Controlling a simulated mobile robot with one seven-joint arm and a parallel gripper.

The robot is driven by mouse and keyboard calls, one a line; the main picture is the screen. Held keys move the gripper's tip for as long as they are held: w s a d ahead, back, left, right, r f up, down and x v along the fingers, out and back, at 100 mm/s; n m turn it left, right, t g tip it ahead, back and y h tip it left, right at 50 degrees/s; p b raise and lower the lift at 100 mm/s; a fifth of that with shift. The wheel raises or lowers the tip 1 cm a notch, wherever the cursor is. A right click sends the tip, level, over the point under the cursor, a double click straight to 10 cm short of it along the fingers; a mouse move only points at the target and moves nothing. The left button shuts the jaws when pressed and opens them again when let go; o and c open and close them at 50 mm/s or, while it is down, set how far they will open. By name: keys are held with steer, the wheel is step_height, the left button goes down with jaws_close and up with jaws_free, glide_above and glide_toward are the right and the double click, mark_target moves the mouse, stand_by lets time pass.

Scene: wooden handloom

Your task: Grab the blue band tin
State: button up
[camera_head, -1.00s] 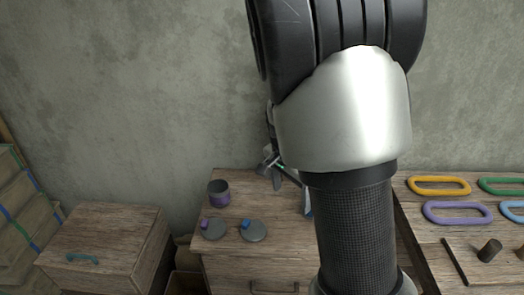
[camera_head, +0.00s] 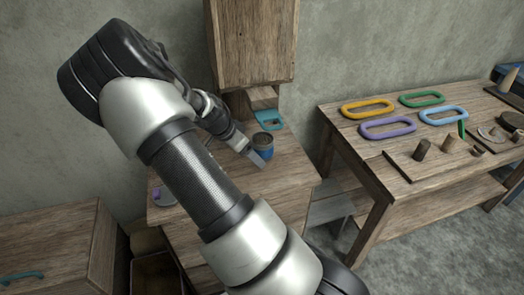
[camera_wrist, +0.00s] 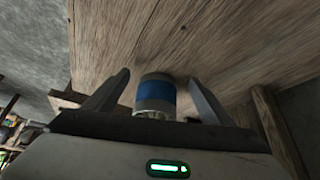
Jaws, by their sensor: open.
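The blue band tin (camera_head: 265,151) stands on the wooden cabinet top, a grey tin with a blue band and a dark open top. In the wrist view the tin (camera_wrist: 157,90) shows between my two fingers, with bare space on both sides. My gripper (camera_head: 257,159) is beside the tin at its lower left in the head view, and my arm hides part of the cabinet top. In the wrist view my gripper (camera_wrist: 160,80) has its fingers spread wide around the tin, and I see no contact.
A teal handle (camera_head: 269,118) is just behind the tin, below a tall wooden box (camera_head: 254,45). The workbench (camera_head: 345,126) at right holds coloured loops and small pegs. The cabinet top right of the tin is clear.

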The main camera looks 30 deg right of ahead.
mark_target(264, 146)
steer(key=d, duration=0.4)
steer(key=w+d+f+b, duration=0.1)
steer(key=d, duration=0.1)
steer(key=shift+d, duration=0.2)
steer(key=c, duration=1.2)
steer(key=shift+r, duration=0.15)
steer(key=shift+c, duration=0.2)
